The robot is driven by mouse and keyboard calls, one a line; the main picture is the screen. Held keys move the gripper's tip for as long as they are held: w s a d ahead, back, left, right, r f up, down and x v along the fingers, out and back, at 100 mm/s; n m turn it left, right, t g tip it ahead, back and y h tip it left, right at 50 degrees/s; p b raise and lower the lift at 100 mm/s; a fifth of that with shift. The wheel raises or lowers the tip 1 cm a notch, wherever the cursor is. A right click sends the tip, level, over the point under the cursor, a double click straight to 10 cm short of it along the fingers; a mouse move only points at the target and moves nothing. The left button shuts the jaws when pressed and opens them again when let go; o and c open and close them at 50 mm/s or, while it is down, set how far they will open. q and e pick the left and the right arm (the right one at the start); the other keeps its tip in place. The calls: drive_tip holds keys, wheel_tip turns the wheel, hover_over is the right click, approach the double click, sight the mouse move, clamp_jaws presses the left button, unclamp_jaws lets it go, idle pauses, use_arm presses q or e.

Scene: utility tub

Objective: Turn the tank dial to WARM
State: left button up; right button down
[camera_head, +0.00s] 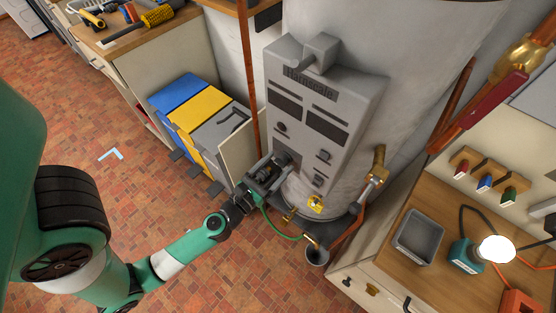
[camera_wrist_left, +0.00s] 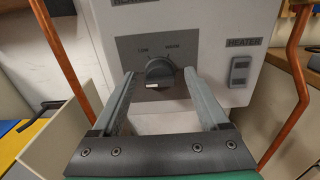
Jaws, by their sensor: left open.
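The tank dial (camera_wrist_left: 160,72) is a round dark knob on a grey plate (camera_wrist_left: 189,42) of the tank's control panel. A white mark shows at the knob's lower edge, and I cannot tell which label the dial is set to. My left gripper (camera_head: 272,169) is open, with its fingers on either side of the dial in the left wrist view and a gap to the knob. In the head view the gripper largely hides the dial. My right gripper is not in view.
A HEATER switch (camera_wrist_left: 240,71) sits right of the dial. The panel (camera_head: 350,93) is mounted on the big grey tank (camera_head: 420,60). Copper pipes (camera_head: 249,75) run beside it. Coloured bins (camera_head: 200,103) stand at left; a workbench (camera_head: 413,197) stands at right.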

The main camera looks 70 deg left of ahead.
use_arm(q)
drive_tip(key=shift+w+a, duration=0.25)
drive_tip(key=shift+w, duration=0.05)
clamp_jaws()
